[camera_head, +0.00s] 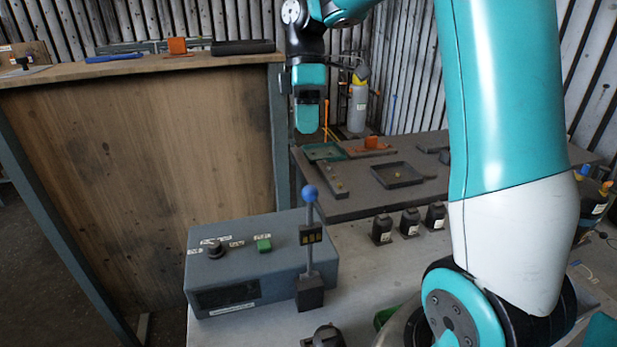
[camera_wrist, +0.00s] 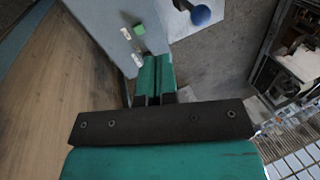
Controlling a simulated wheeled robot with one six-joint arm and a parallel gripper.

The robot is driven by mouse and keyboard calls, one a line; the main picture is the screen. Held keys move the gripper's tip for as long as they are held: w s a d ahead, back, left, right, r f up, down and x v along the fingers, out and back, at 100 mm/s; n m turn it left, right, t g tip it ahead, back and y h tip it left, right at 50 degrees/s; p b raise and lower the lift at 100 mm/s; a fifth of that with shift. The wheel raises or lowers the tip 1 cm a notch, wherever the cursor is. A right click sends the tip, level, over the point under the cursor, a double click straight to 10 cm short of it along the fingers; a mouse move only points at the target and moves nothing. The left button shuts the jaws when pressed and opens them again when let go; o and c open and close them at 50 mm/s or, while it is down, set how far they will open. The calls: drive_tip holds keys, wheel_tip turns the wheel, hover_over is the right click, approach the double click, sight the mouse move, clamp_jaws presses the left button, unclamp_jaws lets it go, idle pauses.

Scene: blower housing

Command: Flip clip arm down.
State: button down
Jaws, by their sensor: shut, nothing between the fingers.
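No part is plainly marked as the clip arm. A lever (camera_head: 309,240) with a blue ball knob (camera_head: 309,193) stands upright at the front right of a grey control box (camera_head: 225,270). The knob also shows near the top of the wrist view (camera_wrist: 201,15). My gripper (camera_head: 307,128) hangs above and behind the box in the head view, pointing down and clear of the lever. In the wrist view its teal fingers (camera_wrist: 152,62) are together with nothing between them. An orange upright piece (camera_head: 371,143) sits on the dark table behind; its details are too small to tell.
The control box carries a green button (camera_head: 264,244) and a dark knob (camera_head: 214,248). A tall wooden bench (camera_head: 140,150) stands at left, with another orange piece (camera_head: 177,46) on top. Several dark bottles (camera_head: 410,221) stand right of the box. The dark table (camera_head: 350,206) holds trays.

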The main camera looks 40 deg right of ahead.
drive_tip(key=s+a+f+p, duration=0.1)
drive_tip(key=s+a+f, duration=0.2)
drive_tip(key=f, duration=0.4)
drive_tip(key=shift+s+a+p, duration=0.15)
drive_tip(key=shift+s+p, duration=0.25)
drive_tip(key=shift+s, duration=0.5)
